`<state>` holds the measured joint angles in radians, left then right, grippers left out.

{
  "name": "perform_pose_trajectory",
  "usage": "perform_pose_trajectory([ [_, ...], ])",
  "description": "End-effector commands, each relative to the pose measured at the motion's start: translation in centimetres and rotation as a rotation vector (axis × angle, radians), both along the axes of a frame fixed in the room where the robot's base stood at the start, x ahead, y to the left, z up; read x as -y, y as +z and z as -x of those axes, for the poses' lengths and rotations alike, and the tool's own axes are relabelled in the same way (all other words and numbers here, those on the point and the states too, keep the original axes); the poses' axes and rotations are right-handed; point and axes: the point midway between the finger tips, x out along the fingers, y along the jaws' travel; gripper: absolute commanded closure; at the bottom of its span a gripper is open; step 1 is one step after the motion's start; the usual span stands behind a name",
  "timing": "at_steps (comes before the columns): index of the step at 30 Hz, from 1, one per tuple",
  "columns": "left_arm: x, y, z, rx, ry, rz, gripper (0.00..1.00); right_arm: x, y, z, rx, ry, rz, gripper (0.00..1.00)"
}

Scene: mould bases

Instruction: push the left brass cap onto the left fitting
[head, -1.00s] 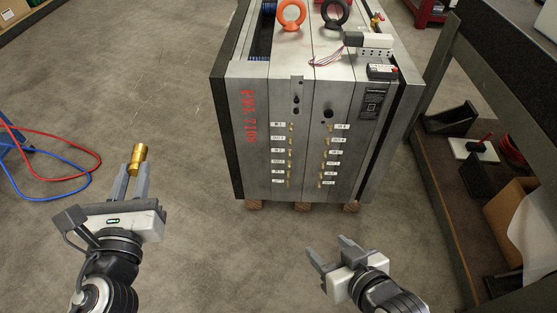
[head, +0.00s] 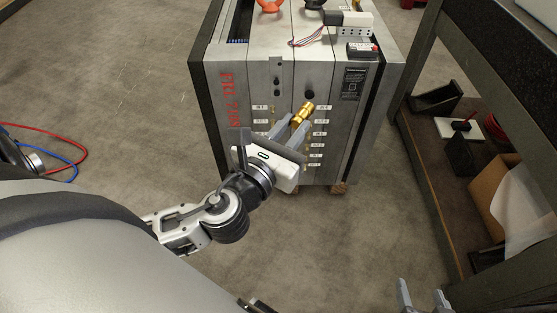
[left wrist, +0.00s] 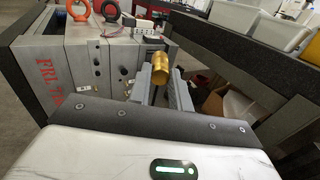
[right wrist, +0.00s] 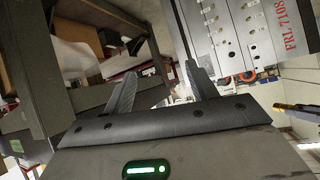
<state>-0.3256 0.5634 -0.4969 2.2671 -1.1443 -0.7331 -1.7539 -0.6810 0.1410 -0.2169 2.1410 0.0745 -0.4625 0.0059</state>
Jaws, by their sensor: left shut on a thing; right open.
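The brass cap (head: 302,113) is between the fingertips of my left gripper (head: 292,127), which is shut on it. The cap also shows in the left wrist view (left wrist: 160,68). In the head view the cap overlaps the upper front face of the steel mould base (head: 235,100); I cannot tell whether it touches. I cannot make out the left fitting. My right gripper (head: 424,295) is open and empty, low at the right, away from the mould base.
A dark shelf bench (head: 420,150) stands right of the mould base, with bins and a cardboard box (head: 497,190) on its lower shelf. Red and blue hoses (head: 55,150) lie at the left. The floor before the mould base is clear.

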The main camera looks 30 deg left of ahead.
Motion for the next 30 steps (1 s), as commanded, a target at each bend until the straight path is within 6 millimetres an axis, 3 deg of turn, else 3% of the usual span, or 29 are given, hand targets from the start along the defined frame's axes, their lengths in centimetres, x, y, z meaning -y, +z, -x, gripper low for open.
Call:
perform_pose_trajectory([
  [9,0.0,-0.8,-0.3,0.002,0.005,-0.011,1.0,-0.1,-0.2,-0.1,0.002,0.002,-0.002,0.43],
  [19,-0.6,-4.6,-1.3,-0.001,0.044,-0.059,1.0,-0.4,-1.3,-0.3,0.01,0.009,-0.011,0.43],
  [26,-1.5,-10.7,-2.9,-0.007,0.103,-0.139,1.0,-0.9,-3.2,-0.6,0.021,0.022,-0.026,0.43],
  [30,-2.5,-16.4,-4.4,-0.018,0.164,-0.224,1.0,-1.5,-4.9,-1.0,0.034,0.035,-0.043,0.43],
])
